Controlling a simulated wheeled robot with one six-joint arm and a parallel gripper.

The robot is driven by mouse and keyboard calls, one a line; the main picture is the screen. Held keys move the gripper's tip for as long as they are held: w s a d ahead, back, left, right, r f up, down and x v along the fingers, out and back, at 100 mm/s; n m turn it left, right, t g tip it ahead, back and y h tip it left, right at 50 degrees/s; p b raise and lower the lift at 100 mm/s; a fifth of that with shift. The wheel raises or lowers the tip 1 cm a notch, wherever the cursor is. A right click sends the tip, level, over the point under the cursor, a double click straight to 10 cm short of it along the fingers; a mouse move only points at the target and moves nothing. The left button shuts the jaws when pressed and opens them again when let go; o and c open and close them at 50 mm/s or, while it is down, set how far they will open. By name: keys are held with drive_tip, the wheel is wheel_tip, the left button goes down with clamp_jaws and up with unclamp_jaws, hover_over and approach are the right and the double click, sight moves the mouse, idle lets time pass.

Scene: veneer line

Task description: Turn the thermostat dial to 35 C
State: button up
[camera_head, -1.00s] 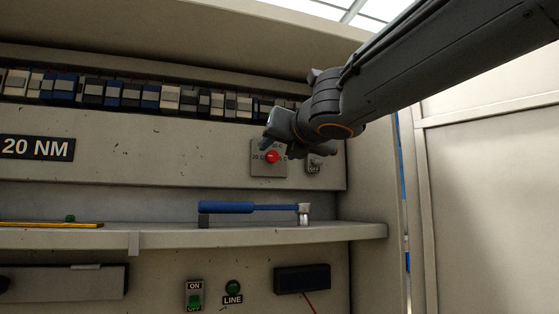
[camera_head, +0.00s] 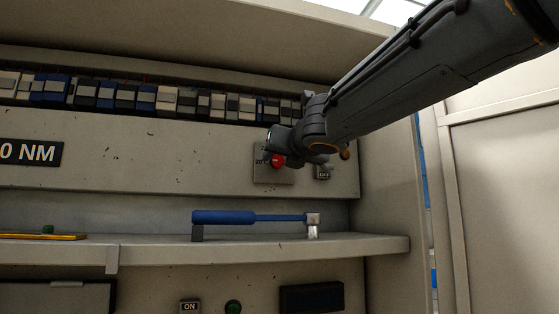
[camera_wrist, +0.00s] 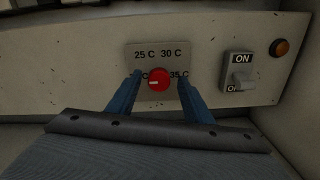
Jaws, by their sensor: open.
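The red thermostat dial (camera_wrist: 159,80) sits on a grey plate (camera_wrist: 158,53) marked 25 C and 30 C above and 35 C at the right; the left label is partly hidden by a finger. A pale mark on the dial points left, away from 35 C. My gripper (camera_wrist: 161,77) is open, with one blue finger on each side of the dial; contact is not clear. In the head view the dial (camera_head: 278,161) and plate (camera_head: 272,177) show below my gripper's wrist, which hides part of the plate and the fingers.
An ON/OFF toggle switch (camera_wrist: 241,76) and an orange lamp (camera_wrist: 280,47) are close to the dial's right. A row of blocks (camera_head: 150,98) runs above the panel.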

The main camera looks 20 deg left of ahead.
drive_tip(key=shift+w+a, duration=0.3)
drive_tip(key=shift+w, duration=0.05)
drive_tip(key=c, duration=1.1)
drive_tip(key=shift+o, duration=0.2)
